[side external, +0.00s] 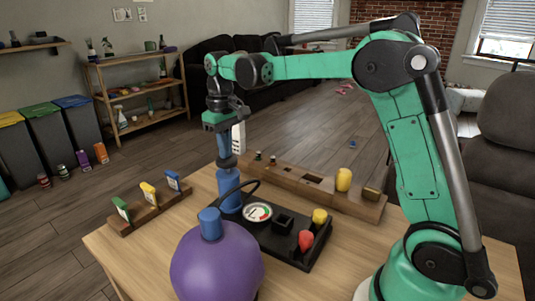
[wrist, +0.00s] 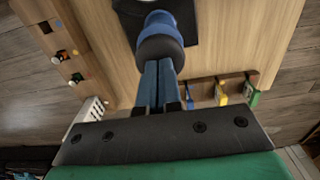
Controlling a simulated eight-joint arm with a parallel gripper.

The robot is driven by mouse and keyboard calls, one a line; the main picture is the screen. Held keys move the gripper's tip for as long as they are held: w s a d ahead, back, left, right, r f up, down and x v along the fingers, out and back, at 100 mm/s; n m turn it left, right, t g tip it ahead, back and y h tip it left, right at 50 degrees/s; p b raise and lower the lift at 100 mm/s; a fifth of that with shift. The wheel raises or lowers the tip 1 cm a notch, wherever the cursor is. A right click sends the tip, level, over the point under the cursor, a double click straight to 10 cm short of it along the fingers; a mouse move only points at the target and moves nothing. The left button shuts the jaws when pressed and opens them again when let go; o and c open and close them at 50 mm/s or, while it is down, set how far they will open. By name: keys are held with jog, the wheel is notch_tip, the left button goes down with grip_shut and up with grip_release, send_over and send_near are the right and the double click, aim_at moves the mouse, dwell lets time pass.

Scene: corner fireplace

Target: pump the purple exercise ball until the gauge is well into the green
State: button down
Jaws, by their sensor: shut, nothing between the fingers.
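The purple ball (side external: 216,265) sits at the front of the table with a blue fitting (side external: 210,223) on top. Behind it the blue pump (side external: 230,192) stands upright on a black base; the wrist view also shows the pump (wrist: 158,20) and its dark top (wrist: 160,48). The gauge (side external: 258,212) has a pale face with coloured marks; its needle is too small to read. My gripper (side external: 226,157) is shut and empty, pointing down at the pump's top. In the wrist view its blue fingers (wrist: 160,65) meet the dark top; I cannot tell if they touch.
The black base (side external: 280,240) also carries a red knob (side external: 305,240) and a yellow knob (side external: 320,216). A wooden block with coloured tags (side external: 148,205) lies at the left. A long wooden rack (side external: 310,185) with a yellow piece (side external: 344,180) lies behind. A black hose (side external: 238,184) arches near the pump.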

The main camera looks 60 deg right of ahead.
jog(key=shift+r, duration=3)
jog(key=shift+f, duration=0.1)
jog(key=shift+f, duration=3.4)
jog(key=shift+r, duration=3.5)
jog(key=shift+f, duration=3.55)
jog(key=shift+r, duration=3.55)
